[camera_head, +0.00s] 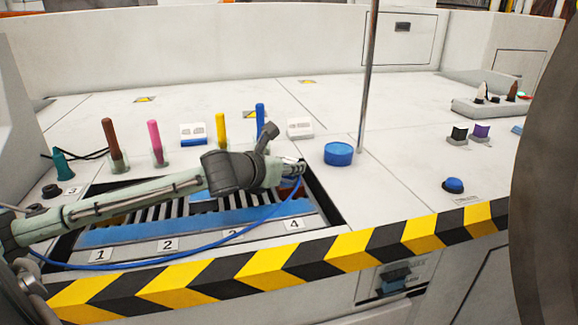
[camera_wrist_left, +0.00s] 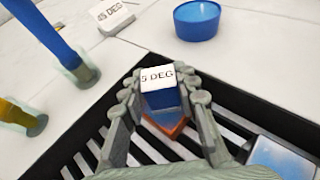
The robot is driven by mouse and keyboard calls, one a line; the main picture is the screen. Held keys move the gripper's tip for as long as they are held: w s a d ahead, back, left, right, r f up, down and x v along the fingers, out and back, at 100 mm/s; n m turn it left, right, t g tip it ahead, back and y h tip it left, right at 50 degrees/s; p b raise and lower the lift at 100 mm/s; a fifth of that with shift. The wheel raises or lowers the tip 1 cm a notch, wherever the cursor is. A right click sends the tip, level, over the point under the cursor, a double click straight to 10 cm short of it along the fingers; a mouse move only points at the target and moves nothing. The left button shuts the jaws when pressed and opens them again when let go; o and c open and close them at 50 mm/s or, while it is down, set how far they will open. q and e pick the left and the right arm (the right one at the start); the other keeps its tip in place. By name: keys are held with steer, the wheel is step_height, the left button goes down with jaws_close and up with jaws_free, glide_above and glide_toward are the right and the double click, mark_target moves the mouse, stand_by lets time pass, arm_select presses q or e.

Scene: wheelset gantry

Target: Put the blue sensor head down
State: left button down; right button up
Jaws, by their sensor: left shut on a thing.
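My left gripper (camera_head: 295,166) reaches in from the left over the right end of a slotted recess in the white table. In the left wrist view its fingers (camera_wrist_left: 162,96) are shut on the blue sensor head (camera_wrist_left: 161,98), a small blue block with a white top face reading "5 DEG". An orange and blue piece (camera_wrist_left: 166,124) shows just below it, above the dark slats; I cannot tell whether they touch. In the head view the sensor head is mostly hidden by the gripper. My right gripper is not in view.
The slotted recess (camera_head: 150,231) has numbered labels 1 to 4 along its front. Brown (camera_head: 113,140), pink (camera_head: 155,138), yellow (camera_head: 221,128) and blue (camera_head: 260,120) sticks stand behind it. A blue round tub (camera_head: 338,154) and a metal pole (camera_head: 367,90) stand to the right.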

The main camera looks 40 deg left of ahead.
arm_select(q)
steer(key=c, duration=1.2)
jaws_free()
steer(key=shift+f, duration=0.1)
steer(key=shift+o, duration=0.2)
